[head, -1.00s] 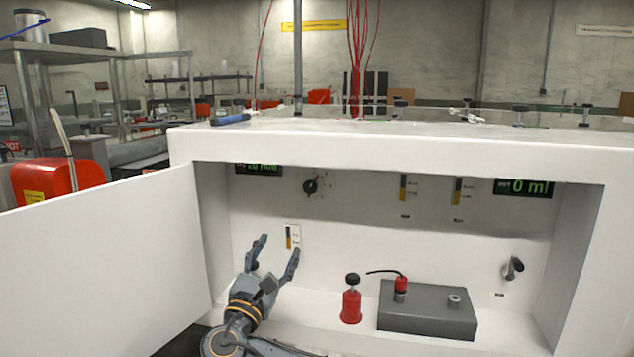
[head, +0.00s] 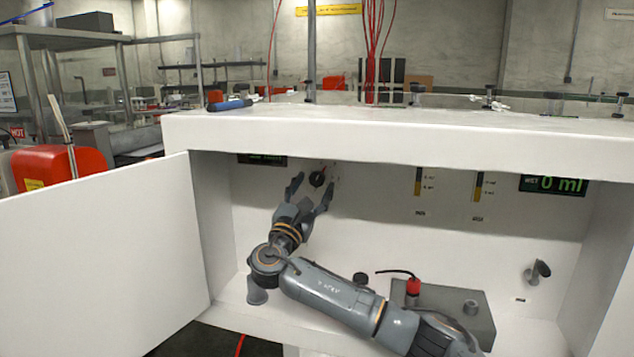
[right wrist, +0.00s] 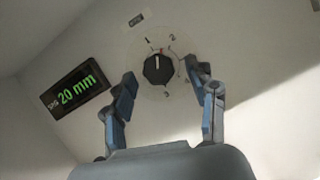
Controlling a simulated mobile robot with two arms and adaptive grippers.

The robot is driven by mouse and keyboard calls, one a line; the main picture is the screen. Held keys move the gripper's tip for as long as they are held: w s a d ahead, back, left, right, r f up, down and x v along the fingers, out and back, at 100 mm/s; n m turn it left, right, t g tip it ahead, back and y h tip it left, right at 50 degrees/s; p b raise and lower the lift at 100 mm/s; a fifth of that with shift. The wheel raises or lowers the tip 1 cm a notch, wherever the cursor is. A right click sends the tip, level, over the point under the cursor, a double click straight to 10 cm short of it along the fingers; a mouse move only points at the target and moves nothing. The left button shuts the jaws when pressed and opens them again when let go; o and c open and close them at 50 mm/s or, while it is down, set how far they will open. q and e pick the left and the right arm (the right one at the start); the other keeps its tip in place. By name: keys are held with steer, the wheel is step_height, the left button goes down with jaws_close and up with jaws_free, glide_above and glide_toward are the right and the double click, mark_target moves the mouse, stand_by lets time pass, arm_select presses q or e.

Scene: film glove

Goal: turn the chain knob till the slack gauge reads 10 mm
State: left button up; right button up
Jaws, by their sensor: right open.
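The chain knob (head: 317,179) is a dark round dial on the back wall of the white cabinet, with a red mark beside it. In the right wrist view the knob (right wrist: 157,69) has a pale pointer line and numbers around it. The slack gauge (right wrist: 76,90) reads 20 mm in green; in the head view the gauge (head: 262,159) is partly hidden by the cabinet's top edge. My right gripper (head: 311,187) is open and empty, its fingers either side of the knob and seemingly short of it. My left gripper is not in view.
The open white door (head: 100,240) stands at the left. A grey block (head: 455,308) with a red-capped plug (head: 413,287) sits on the cabinet floor, partly behind my right arm.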

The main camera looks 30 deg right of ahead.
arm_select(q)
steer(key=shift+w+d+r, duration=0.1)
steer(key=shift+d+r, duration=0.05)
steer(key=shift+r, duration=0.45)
arm_select(e)
steer(key=shift+x, duration=1.45)
steer(key=shift+c, duration=0.5)
steer(key=c, duration=1.1)
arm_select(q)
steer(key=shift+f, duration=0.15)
arm_select(e)
steer(key=shift+m, duration=0.3)
